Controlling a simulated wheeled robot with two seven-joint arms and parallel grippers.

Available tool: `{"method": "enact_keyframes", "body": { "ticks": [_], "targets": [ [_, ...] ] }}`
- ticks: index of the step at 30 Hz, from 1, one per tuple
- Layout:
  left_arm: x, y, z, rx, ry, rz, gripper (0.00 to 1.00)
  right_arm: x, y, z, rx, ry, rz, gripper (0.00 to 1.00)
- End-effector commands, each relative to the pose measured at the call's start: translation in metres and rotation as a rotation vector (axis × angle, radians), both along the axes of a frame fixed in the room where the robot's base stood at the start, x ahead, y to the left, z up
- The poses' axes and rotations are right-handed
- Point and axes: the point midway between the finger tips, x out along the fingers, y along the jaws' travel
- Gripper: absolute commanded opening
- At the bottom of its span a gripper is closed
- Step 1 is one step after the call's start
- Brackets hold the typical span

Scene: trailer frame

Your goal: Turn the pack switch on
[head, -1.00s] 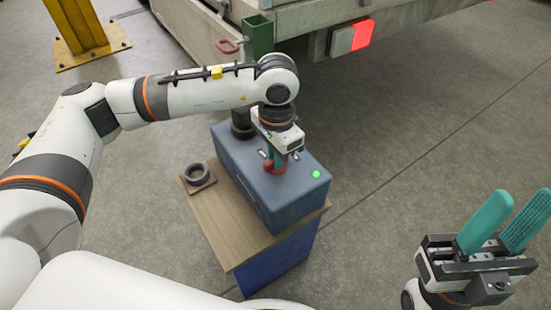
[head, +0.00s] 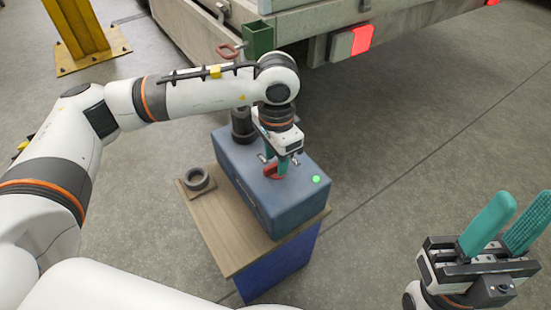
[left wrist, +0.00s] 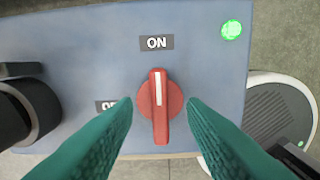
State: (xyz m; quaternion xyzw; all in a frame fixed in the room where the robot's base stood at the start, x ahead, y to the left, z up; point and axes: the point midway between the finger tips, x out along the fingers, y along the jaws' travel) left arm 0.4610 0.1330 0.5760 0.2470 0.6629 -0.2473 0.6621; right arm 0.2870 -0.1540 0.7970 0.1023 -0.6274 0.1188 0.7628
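The blue pack (head: 290,205) lies on a small wooden-topped stand. Its red rotary switch (left wrist: 160,104) has a raised handle with a white line, which points straight up at the ON label (left wrist: 157,43) in the left wrist view. The OFF label (left wrist: 106,105) is partly hidden by a finger. A green light (left wrist: 231,30) glows on the pack; it also shows in the head view (head: 316,179). My left gripper (head: 281,166) points down over the switch. Its teal fingers are open, one each side of the handle, with gaps visible. My right gripper (head: 522,203) is open and empty.
A black ring (head: 196,178) rests on a square plate on the stand's wooden top (head: 222,240). A dark cylindrical fitting (head: 242,125) stands at the pack's far left end. A trailer (head: 330,20) is behind. Open floor lies right of the stand.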

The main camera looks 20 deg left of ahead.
Motion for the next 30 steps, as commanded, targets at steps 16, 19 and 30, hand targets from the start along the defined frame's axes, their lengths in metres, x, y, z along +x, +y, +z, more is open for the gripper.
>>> {"method": "enact_keyframes", "body": {
  "ticks": [16, 19, 30],
  "targets": [
    [0.000, 0.000, 0.046, -0.001, -0.002, 0.000, 0.38, -0.001, 0.000, 0.014, 0.002, 0.025, 0.001, 0.36],
    [0.000, 0.000, 0.050, -0.001, -0.002, 0.000, 0.38, -0.001, 0.000, 0.016, 0.002, 0.021, 0.002, 0.36],
    [0.000, 0.000, 0.049, -0.001, -0.001, 0.000, 0.38, -0.002, 0.000, 0.019, 0.002, 0.004, 0.001, 0.36]
  ]
}}
